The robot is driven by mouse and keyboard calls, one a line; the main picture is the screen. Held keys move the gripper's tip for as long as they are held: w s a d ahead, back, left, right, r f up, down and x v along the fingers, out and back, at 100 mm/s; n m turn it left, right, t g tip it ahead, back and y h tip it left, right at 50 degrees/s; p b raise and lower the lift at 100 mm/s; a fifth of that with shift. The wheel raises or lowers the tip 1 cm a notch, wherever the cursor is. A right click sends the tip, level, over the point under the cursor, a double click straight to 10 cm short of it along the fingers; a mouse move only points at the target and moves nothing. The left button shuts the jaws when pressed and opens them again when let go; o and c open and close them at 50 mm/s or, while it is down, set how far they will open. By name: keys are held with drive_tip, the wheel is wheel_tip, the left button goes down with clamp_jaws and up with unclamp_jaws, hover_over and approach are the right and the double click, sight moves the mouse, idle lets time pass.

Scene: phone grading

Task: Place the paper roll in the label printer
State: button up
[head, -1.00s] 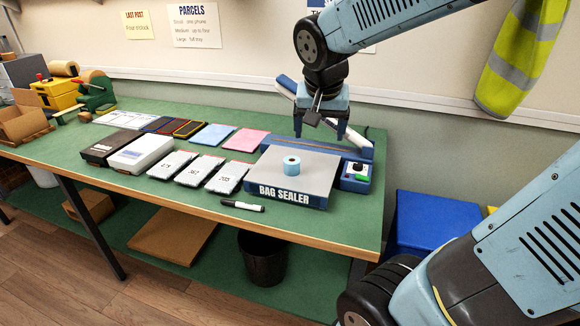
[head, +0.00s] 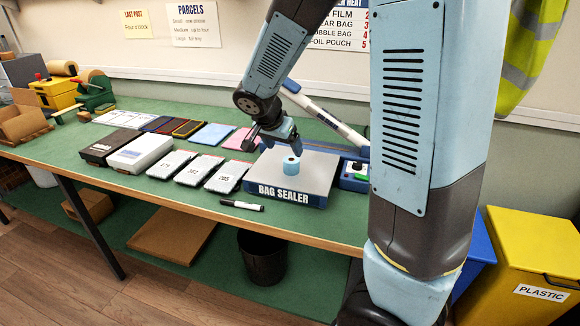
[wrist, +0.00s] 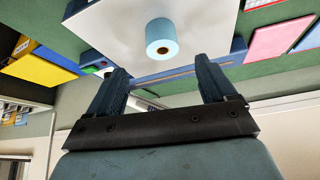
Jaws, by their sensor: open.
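The paper roll (head: 291,167) is a small light blue cylinder standing upright on the grey top of the bag sealer. In the wrist view the roll (wrist: 162,48) shows its pale end with a dark core hole, just beyond my fingertips. My gripper (head: 284,146) is just above and behind the roll in the head view, open and empty. In the wrist view my gripper (wrist: 162,68) has its two dark blue fingers spread wide, with the roll roughly centred ahead of them and apart from them. I cannot tell for certain which machine is the label printer.
The bag sealer (head: 284,193) has a raised bar behind the roll. Phones (head: 228,177), coloured pads (head: 212,136) and a marker (head: 242,206) lie left of it. A yellow machine (head: 55,94) and green tape dispenser (head: 97,93) stand at the far left.

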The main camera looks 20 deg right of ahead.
sight(291, 159)
drive_tip(key=x, duration=0.4)
drive_tip(key=shift+w+d+f, duration=0.15)
drive_tip(key=shift+f, duration=0.2)
drive_tip(key=shift+w+x, duration=0.1)
drive_tip(key=shift+x, duration=1.25)
drive_tip(key=shift+w+x, duration=0.15)
drive_tip(key=shift+x, duration=1.15)
drive_tip(key=shift+r, duration=0.15)
drive_tip(key=shift+c, duration=0.3)
drive_tip(key=c, duration=1.1)
